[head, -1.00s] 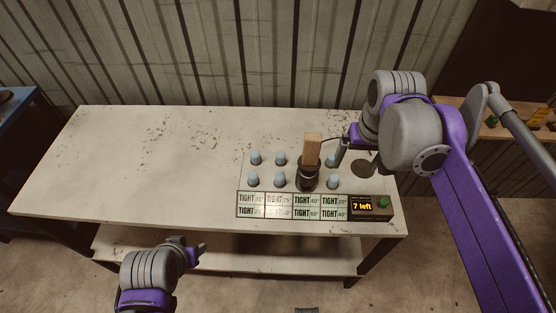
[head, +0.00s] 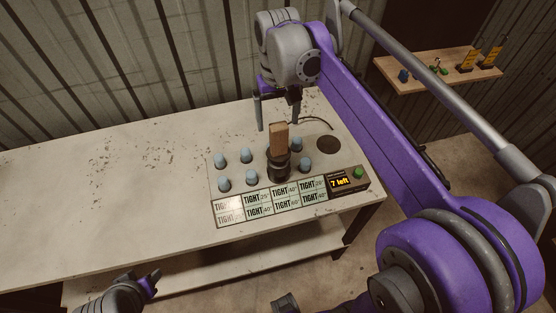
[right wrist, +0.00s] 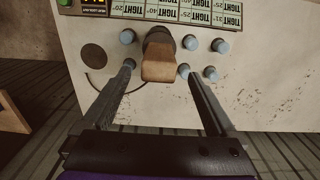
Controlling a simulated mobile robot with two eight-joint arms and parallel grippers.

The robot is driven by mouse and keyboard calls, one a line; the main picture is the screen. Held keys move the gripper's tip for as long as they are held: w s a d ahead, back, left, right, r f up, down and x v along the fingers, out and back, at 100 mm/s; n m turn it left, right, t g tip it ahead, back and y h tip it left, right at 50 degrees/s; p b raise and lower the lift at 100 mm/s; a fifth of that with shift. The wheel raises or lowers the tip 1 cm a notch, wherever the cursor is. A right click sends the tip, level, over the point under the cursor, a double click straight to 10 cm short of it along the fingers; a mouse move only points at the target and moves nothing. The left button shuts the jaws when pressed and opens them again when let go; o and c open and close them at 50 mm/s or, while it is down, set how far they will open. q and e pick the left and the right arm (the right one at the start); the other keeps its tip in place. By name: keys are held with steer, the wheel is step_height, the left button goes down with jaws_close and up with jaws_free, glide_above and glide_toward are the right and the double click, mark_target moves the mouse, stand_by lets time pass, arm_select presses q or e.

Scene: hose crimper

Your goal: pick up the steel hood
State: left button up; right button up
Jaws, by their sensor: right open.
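A dark round body with an upright wooden block handle (head: 278,139) stands among pale blue caps (head: 246,156) on the panel; it looks to be the steel hood. The handle also shows in the right wrist view (right wrist: 158,69). My right gripper (head: 277,121) is open, fingers pointing down, beyond and around the handle's top in the head view. In the right wrist view the handle appears between the open fingertips (right wrist: 158,76); contact cannot be told. My left gripper (head: 152,281) is low at the table's front side; its jaws are unclear.
Labels reading TIGHT (head: 258,210) and a "7 left" display (head: 342,183) with a green button (head: 358,172) line the panel's front. A dark disc (head: 328,145) and a cable lie to the right. A wooden shelf (head: 410,78) holds small items. The table's left (head: 100,200) is clear.

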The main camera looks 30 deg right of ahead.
glide_above(279, 153)
steer(key=w, duration=0.1)
steer(key=f, duration=0.5)
steer(key=shift+w+d, duration=0.2)
steer(key=shift+d, duration=0.15)
steer(key=shift+c, duration=0.3)
jaws_close()
